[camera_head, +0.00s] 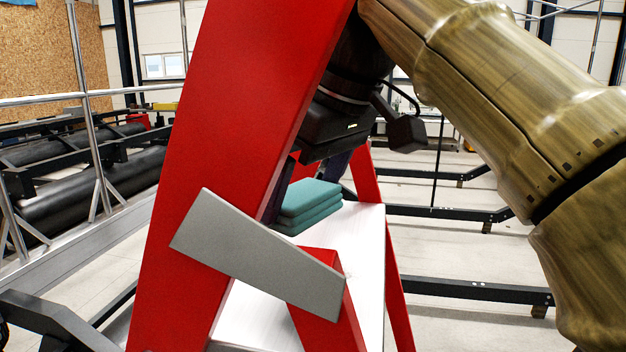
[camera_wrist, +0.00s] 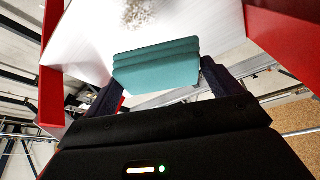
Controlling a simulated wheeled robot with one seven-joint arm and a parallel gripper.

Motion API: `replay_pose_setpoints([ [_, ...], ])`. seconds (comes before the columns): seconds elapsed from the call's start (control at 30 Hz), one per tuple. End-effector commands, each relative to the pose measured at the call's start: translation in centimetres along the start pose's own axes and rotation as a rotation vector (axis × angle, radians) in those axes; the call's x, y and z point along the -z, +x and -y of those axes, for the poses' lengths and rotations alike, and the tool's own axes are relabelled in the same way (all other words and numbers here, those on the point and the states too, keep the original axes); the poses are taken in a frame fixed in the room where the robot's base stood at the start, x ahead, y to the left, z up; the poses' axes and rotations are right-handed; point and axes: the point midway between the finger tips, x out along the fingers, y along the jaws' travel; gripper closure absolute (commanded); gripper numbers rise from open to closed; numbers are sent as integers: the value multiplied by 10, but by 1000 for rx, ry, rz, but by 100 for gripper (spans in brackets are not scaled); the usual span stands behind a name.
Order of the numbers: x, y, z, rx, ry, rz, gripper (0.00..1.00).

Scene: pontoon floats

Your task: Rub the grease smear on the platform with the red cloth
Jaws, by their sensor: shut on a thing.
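A folded cloth (camera_head: 308,205) in several layers is teal, not red; no red cloth shows. My gripper (camera_head: 300,188) is shut on it, one finger at each end, as the wrist view shows for both the cloth (camera_wrist: 156,68) and the gripper (camera_wrist: 160,82). The cloth is at or just above the white platform (camera_head: 362,235); I cannot tell if it touches. A grey speckled smear (camera_wrist: 138,13) lies on the platform beyond the cloth in the wrist view. In the head view the smear is hidden.
A wide red upright (camera_head: 235,110) and a grey slanted plate (camera_head: 258,255) stand in front of the platform and cover part of it. Another red post (camera_head: 398,300) rises at its right side. Black rails (camera_head: 470,290) and black pontoon tubes (camera_head: 90,195) lie beyond.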

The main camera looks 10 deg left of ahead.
Motion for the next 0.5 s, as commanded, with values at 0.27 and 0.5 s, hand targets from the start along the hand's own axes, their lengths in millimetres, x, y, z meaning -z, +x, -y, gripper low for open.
replay_pose_setpoints([
  [0.27,-12,18,-5,-6,17,3,36],
  [0.5,-21,39,-7,-7,20,3,36],
])
